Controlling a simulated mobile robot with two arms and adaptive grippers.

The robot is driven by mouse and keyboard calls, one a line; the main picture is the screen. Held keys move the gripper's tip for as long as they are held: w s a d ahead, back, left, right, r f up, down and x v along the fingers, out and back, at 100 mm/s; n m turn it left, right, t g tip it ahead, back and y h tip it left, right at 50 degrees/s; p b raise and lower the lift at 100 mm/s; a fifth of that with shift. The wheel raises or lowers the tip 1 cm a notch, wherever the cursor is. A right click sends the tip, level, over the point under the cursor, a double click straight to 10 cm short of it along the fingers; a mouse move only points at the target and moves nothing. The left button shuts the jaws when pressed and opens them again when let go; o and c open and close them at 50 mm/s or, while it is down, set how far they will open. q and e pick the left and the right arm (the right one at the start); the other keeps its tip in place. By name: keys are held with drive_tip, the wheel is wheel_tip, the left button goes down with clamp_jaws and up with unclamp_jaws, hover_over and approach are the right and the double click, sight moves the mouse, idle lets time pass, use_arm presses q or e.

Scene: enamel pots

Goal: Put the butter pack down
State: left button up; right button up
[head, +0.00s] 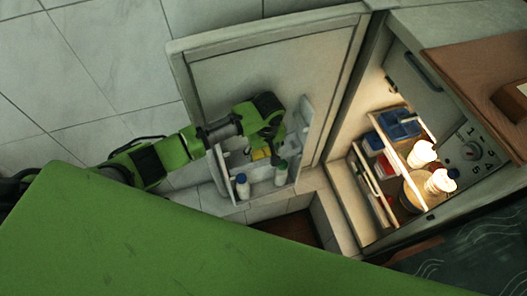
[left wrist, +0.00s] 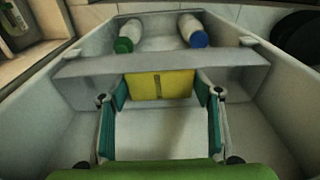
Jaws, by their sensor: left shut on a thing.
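The yellow butter pack (left wrist: 160,85) is between the teal-lined fingertips of my left gripper (left wrist: 161,92) in the left wrist view. The gripper is shut on it. In the head view my left gripper (head: 266,143) is at the inner side of the open fridge door (head: 240,75), and a little of the yellow pack (head: 260,154) shows below it. The pack is by a grey cross bar of the door rack (left wrist: 85,65). I cannot tell whether it touches the rack's floor. My right gripper is out of view.
A blue-capped bottle (head: 242,187) and a green-capped bottle (head: 281,174) stand in the door rack, beyond the bar in the wrist view. The lit fridge interior (head: 345,190) at right holds blue containers (head: 400,124), a red pack and white bottles. A wooden board (head: 480,65) lies on the counter.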

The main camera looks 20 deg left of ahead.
sight(265, 157)
use_arm(q)
drive_tip(key=shift+s+r, duration=0.1)
drive_tip(key=o, duration=1.6)
drive_tip(key=shift+d+r, duration=0.1)
drive_tip(key=shift+r, duration=0.05)
drive_tip(key=r, duration=0.7)
drive_tip(key=s+d+r+p, duration=0.1)
drive_tip(key=r, duration=0.3)
drive_tip(key=shift+s+r, duration=0.1)
drive_tip(key=shift+r, duration=0.25)
